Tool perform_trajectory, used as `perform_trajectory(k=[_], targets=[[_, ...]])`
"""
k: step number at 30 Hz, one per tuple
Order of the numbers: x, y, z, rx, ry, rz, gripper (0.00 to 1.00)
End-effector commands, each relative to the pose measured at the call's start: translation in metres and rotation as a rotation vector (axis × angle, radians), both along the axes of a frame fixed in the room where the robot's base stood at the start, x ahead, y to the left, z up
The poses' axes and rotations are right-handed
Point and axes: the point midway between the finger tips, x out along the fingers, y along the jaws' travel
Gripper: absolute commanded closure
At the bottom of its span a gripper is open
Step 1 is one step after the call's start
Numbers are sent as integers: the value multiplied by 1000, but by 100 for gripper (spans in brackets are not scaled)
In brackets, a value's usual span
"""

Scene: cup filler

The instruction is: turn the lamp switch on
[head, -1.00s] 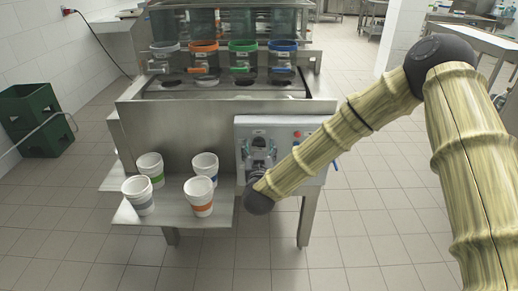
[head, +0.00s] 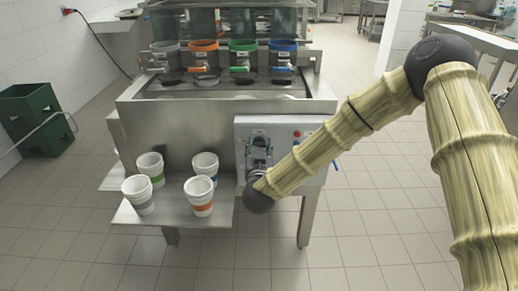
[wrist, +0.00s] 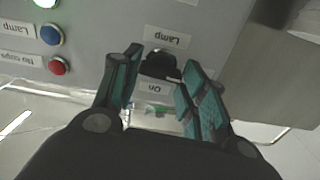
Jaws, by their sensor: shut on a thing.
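The lamp switch (wrist: 160,66) is a black knob on the grey control panel (wrist: 85,25) in the wrist view. An upside-down "Lamp" label (wrist: 168,39) is on one side of it and an "On" label (wrist: 155,87) on the other. My gripper (wrist: 161,70) has its teal-padded fingers on either side of the knob and is shut on it. In the head view my gripper (head: 259,157) is at the front of the control panel (head: 312,140), and it hides the switch there.
Blue (wrist: 51,35) and red (wrist: 58,66) buttons and a lit green light (wrist: 46,3) are left of the knob in the wrist view. White cups (head: 201,195) stand on a low shelf (head: 185,221) left of the panel.

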Motion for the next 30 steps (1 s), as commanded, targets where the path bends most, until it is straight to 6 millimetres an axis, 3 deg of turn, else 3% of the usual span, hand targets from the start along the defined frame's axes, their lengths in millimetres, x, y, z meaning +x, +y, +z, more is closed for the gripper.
perform_trajectory(k=[30], targets=[[0,-3,-4,906,-1,-2,81]])
